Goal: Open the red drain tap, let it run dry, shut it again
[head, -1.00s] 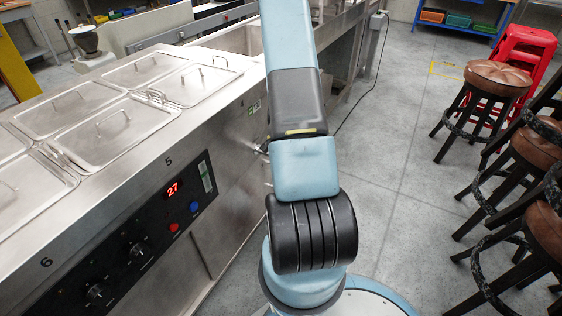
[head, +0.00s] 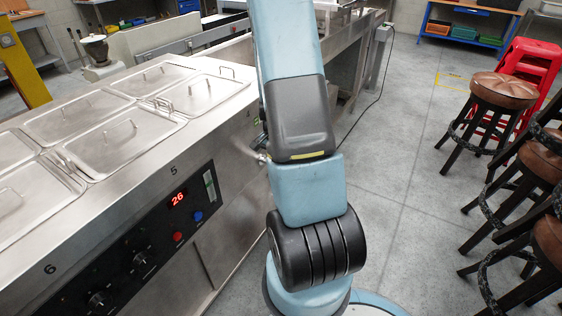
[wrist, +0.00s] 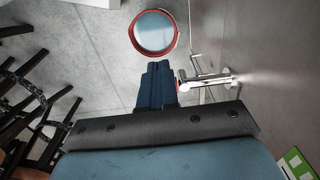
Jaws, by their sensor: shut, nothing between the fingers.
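In the wrist view my gripper (wrist: 157,68) is shut and empty, its two dark blue fingers together. The drain tap (wrist: 212,80) is a chrome fitting coming out of the steel side. A small red part of it, the tap handle (wrist: 178,79), shows right beside my fingers; I cannot tell whether they touch it. A round red-rimmed bucket (wrist: 133,45) stands on the floor past my fingertips, with pale blue-grey inside. In the head view only a bit of the tap's chrome (head: 262,158) shows beside my arm, which hides my gripper.
The steel counter (head: 232,135) with lidded wells fills the left. Its panel has a red display (head: 177,198) reading 26. Brown-seated stools (head: 503,90) and red stacked stools (head: 528,65) stand at the right. The grey floor (head: 400,150) between is clear.

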